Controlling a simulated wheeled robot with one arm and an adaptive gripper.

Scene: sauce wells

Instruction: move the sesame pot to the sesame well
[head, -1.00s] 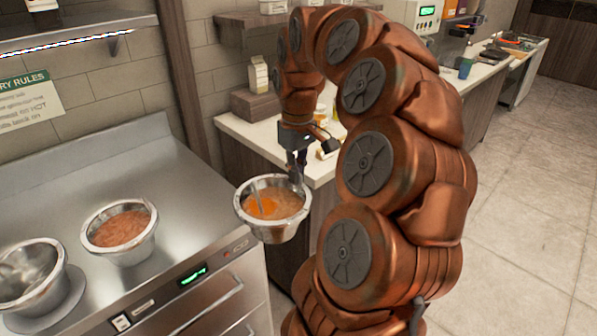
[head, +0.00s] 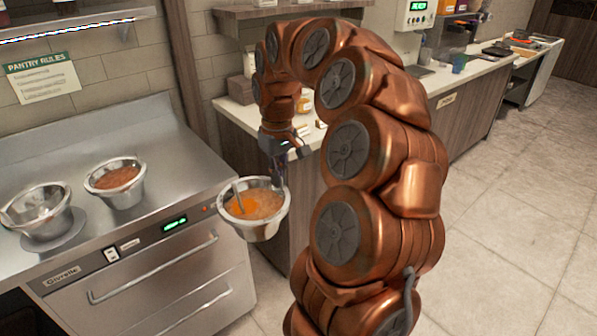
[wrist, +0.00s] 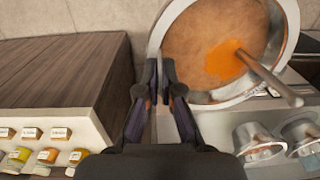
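A metal pot (head: 243,228) of tan sauce with an orange patch and a grey spoon or stick hangs in the air beside the right front corner of the steel stove. I see no label on it. My gripper (head: 278,182) is shut on the pot's rim at its far right side; the wrist view shows the fingers (wrist: 158,68) closed at the rim, with the tan sauce (wrist: 215,35) beside them. The pot is about level. No well marked sesame can be made out.
On the stove (head: 95,125) stand a pot of reddish-brown sauce (head: 122,197) and, left of it, an empty-looking metal pot (head: 50,230). A wooden-sided counter (head: 232,157) stands behind. Small labelled jars (wrist: 47,156) show in the wrist view. Bare floor (head: 520,220) lies right.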

